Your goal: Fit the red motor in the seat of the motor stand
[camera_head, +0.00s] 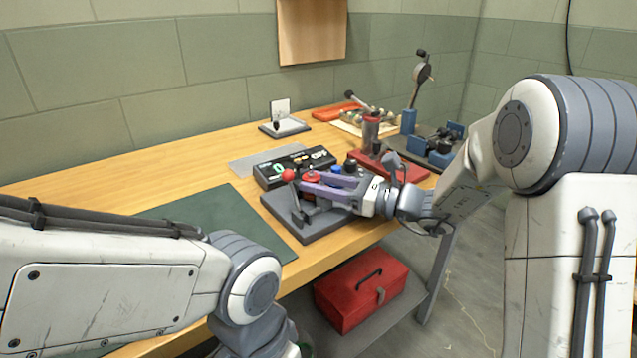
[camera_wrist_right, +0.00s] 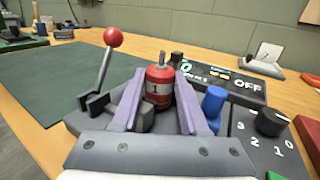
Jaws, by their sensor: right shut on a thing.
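The red motor (camera_wrist_right: 159,88) is upright between the purple fingers of my right gripper (camera_wrist_right: 158,98), which is shut on it. In the head view the motor's red top (camera_head: 312,176) shows at the fingertips (camera_head: 312,183). The motor is over the grey motor stand (camera_head: 312,230), beside its lever with a red ball (camera_head: 288,175). The lever (camera_wrist_right: 113,38) stands left of the motor in the right wrist view. The motor's lower end and the seat are hidden, so I cannot tell whether it rests in the seat. My left gripper is not in view.
A black box with a display and OFF label (camera_head: 294,167) stands behind the stand. Blue and black knobs (camera_wrist_right: 214,102) are close right of the fingers. A green mat (camera_head: 215,212) lies left, clear. A red-based fixture (camera_head: 405,170) stands to the right.

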